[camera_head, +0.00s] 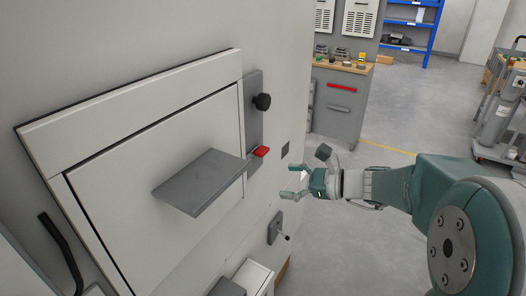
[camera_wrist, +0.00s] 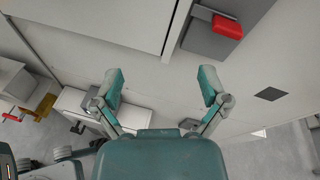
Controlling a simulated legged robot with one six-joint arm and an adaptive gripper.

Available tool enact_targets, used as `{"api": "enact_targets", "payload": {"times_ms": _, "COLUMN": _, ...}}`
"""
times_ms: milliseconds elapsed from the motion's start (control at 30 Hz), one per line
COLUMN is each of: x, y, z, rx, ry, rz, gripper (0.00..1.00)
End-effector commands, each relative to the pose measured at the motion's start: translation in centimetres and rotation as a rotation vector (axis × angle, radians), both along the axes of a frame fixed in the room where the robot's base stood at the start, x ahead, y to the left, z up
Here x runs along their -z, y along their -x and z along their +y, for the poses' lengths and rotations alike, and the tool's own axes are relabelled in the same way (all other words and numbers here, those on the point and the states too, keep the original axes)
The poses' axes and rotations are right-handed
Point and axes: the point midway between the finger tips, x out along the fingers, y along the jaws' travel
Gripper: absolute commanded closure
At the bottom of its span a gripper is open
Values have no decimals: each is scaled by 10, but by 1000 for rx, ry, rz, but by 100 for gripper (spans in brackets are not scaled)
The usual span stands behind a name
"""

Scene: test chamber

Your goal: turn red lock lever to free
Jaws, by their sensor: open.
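The red lock lever (camera_head: 261,151) sticks out at the lower end of a grey vertical plate (camera_head: 254,110) on the white chamber wall. In the wrist view the red lever (camera_wrist: 227,27) is at the top right, on a dark grey block. My gripper (camera_head: 286,181) is to the right of and below the lever in the head view, apart from it. In the wrist view my gripper (camera_wrist: 160,82) shows two spread teal fingers with nothing between them. The lever lies beyond the right fingertip.
A grey shelf plate (camera_head: 200,180) juts out from the chamber door left of the lever. A black knob (camera_head: 262,102) sits above the lever. A small handle (camera_head: 279,230) projects from the wall below. Open floor lies to the right, before a workbench (camera_head: 338,105).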

Motion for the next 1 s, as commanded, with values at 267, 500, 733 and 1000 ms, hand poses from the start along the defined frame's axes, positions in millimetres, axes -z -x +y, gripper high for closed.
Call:
{"api": "enact_targets", "payload": {"times_ms": 267, "x": 3, "y": -56, "z": -36, "rx": 183, "ry": -312, "rz": 115, "gripper": 6}}
{"api": "enact_targets", "payload": {"times_ms": 500, "x": 3, "y": -72, "z": -18, "rx": 187, "ry": -326, "rz": 118, "gripper": 6}}
{"api": "enact_targets", "payload": {"times_ms": 733, "x": 3, "y": -96, "z": 19, "rx": 186, "ry": -324, "rz": 117, "gripper": 6}}
{"api": "enact_targets", "payload": {"times_ms": 1000, "x": 2, "y": -115, "z": 48, "rx": 188, "ry": -323, "rz": 115, "gripper": 6}}
